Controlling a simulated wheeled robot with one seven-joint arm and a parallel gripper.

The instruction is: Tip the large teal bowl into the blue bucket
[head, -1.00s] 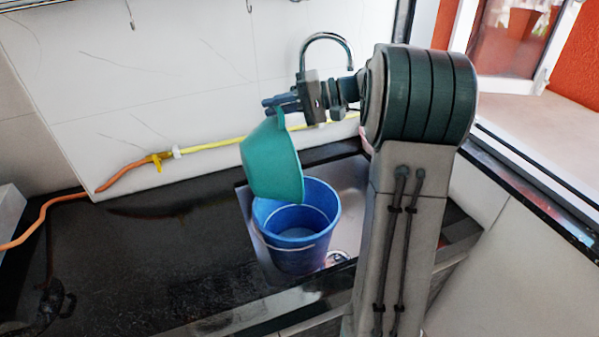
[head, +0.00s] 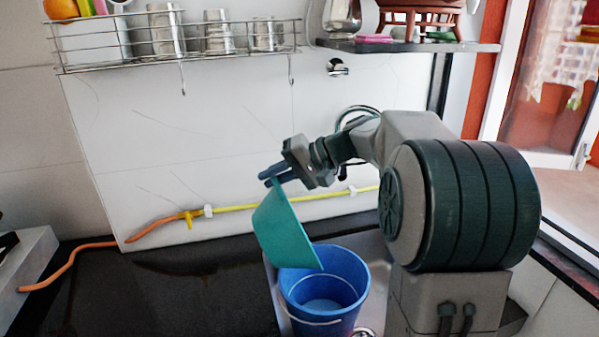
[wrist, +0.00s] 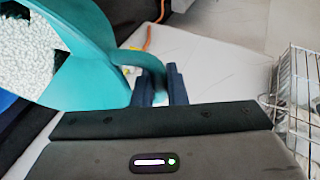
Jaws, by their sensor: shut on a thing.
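The large teal bowl (head: 283,230) hangs from my gripper (head: 270,177), tilted steeply on its side above the left rim of the blue bucket (head: 327,293). My gripper is shut on the bowl's rim or handle. In the wrist view the teal bowl (wrist: 98,75) fills the upper left, with its handle between the fingers of my gripper (wrist: 160,85). White granular contents (wrist: 25,45) show inside the bowl. A blue edge, likely the bucket (wrist: 12,105), shows at the far left. The bucket stands upright in the sink; its inside looks blue with a paler bottom.
A dark counter (head: 170,295) lies left of the sink. An orange and yellow hose (head: 160,228) runs along the white wall. A wire rack (head: 185,48) with metal cups and a shelf (head: 405,46) hang above. A tap (head: 357,115) is behind my arm.

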